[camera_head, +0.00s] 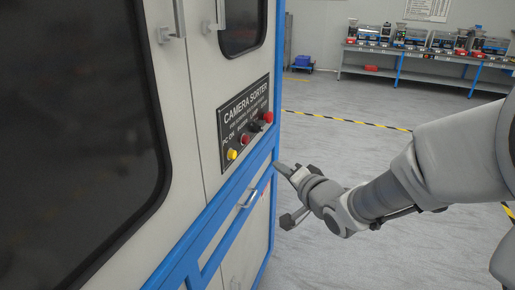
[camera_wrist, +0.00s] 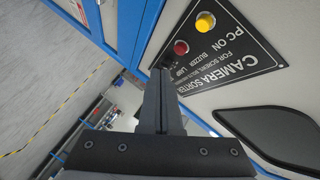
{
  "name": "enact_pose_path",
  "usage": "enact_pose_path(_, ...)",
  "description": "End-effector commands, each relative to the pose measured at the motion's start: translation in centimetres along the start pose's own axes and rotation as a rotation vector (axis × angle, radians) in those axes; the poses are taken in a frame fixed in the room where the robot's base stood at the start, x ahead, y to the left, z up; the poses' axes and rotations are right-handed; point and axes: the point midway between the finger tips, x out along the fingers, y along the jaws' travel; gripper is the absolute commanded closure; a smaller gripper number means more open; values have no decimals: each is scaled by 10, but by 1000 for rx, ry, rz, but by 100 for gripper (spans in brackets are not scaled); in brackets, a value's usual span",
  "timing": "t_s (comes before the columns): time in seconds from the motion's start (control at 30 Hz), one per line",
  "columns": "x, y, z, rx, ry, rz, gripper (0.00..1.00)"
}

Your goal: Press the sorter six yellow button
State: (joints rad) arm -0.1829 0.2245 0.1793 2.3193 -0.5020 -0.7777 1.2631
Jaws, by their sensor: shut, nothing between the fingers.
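The camera sorter's black control panel (camera_head: 245,122) is on the white and blue machine in the head view. The yellow button (camera_head: 232,154) is at the panel's lower left, labelled PC ON. It also shows in the wrist view (camera_wrist: 205,21), near the top. My gripper (camera_head: 279,167) is to the right of the panel and a little lower, apart from the yellow button. In the wrist view my gripper (camera_wrist: 161,75) is shut and empty, its fingertips overlapping the panel's edge in the picture, below and left of the yellow button.
A red button (camera_head: 245,138), a dark knob (camera_head: 255,126) and a larger red button (camera_head: 267,117) sit in a row beside the yellow one. A handle (camera_head: 251,198) projects below the panel. Open floor lies right of the machine, with a workbench (camera_head: 430,58) far behind.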

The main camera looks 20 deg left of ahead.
Motion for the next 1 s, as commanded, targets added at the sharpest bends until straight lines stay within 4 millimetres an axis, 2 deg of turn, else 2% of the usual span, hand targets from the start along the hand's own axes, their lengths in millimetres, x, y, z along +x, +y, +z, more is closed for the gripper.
enact_pose_path(0.37, 4, -2, 2, -3, 2, 0, 100)
enact_pose_path(1.0, 57, -40, 41, -4, 2, 1, 100)
